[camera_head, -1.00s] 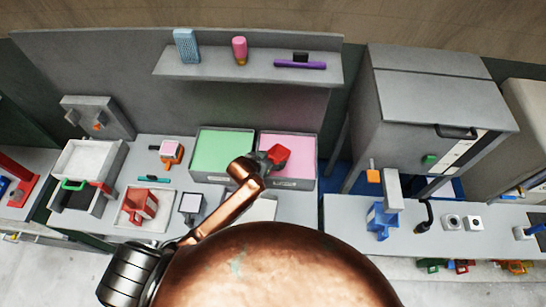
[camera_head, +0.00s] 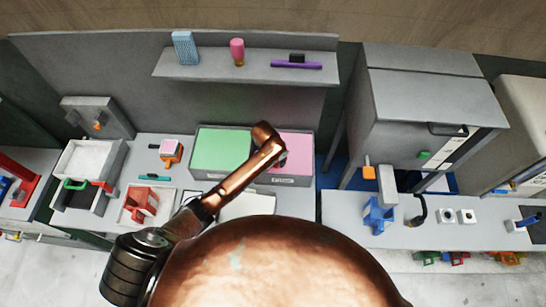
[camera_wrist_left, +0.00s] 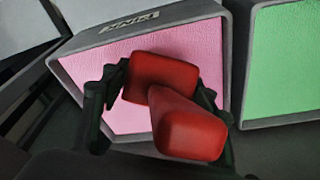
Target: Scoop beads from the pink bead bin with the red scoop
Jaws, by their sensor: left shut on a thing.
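The red scoop (camera_wrist_left: 188,125) fills the middle of the left wrist view. My left gripper (camera_wrist_left: 160,86) has its black fingers on either side of the scoop and is shut on it. The scoop is in front of the pink bead bin (camera_wrist_left: 222,62), a grey box filled level with pink beads. I cannot tell whether the scoop touches the beads. In the head view the pink bead bin (camera_head: 290,181) stands at the back of the bench, with my copper left arm crossing its left side. The arm hides the scoop and gripper there. My right gripper is not in view.
A green bead bin (camera_head: 220,181) stands directly left of the pink one. A shelf (camera_head: 215,69) hangs above and behind both. A red holder (camera_head: 140,203) and an orange stand (camera_head: 172,157) are on the bench at left. A large grey cabinet (camera_head: 430,100) stands at right.

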